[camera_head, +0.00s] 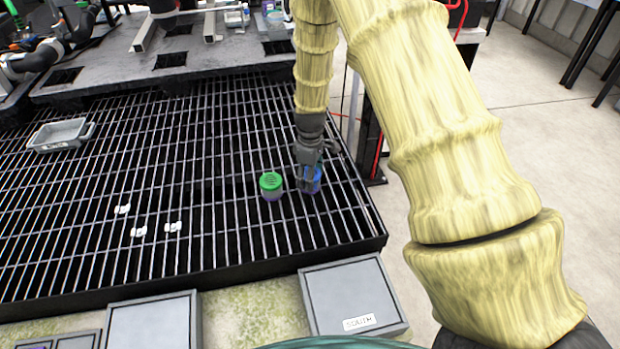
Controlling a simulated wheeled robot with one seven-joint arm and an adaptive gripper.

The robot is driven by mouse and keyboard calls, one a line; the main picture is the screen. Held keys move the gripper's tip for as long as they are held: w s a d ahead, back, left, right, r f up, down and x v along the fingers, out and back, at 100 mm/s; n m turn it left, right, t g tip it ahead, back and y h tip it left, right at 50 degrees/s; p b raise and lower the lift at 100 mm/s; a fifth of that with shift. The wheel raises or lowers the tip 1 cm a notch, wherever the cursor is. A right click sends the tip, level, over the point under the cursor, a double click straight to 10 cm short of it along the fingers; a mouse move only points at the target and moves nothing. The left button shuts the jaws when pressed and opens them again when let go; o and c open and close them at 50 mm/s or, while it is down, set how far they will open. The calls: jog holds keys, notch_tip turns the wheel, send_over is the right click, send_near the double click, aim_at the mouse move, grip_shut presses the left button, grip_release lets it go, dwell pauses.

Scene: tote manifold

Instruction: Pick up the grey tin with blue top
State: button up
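The tin with the blue top (314,177) stands on the black metal grating, near its right edge. Its body looks greyish-purple and is partly hidden by my gripper. My gripper (308,183) points down from the end of my arm and is right at this tin, with a finger in front of its left side. Whether the fingers press on the tin or stand apart from it cannot be made out. A similar tin with a green top (270,182) stands close by on the left, apart from the gripper.
Several small white pieces (138,231) lie on the grating (75,255) to the left. A grey tray (60,135) sits at the far left. Grey boxes (352,296) stand along the front edge. A raised grey platform (120,72) lies behind. The grating's middle is mostly clear.

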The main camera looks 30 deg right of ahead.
jog(key=shift+r, duration=0.6)
notch_tip(320, 180, up, 2)
jog(key=shift+r+p, duration=0.2)
jog(key=shift+p, duration=0.25)
jog(key=s+a+r+p, duration=0.1)
jog(key=s+a, duration=0.8)
jog(key=s, duration=0.4)
jog(key=shift+r, duration=0.2)
jog(key=shift+s, duration=0.1)
jog(key=w+a+r+m+p, duration=0.2)
jog(key=a+r+m+p, duration=0.5)
jog(key=r+p, duration=0.5)
jog(key=m+p, duration=0.1)
jog(key=p, duration=0.4)
jog(key=shift+w+a+r, duration=0.25)
jog(key=shift+a+r, duration=0.15)
jog(key=shift+p, duration=0.3)
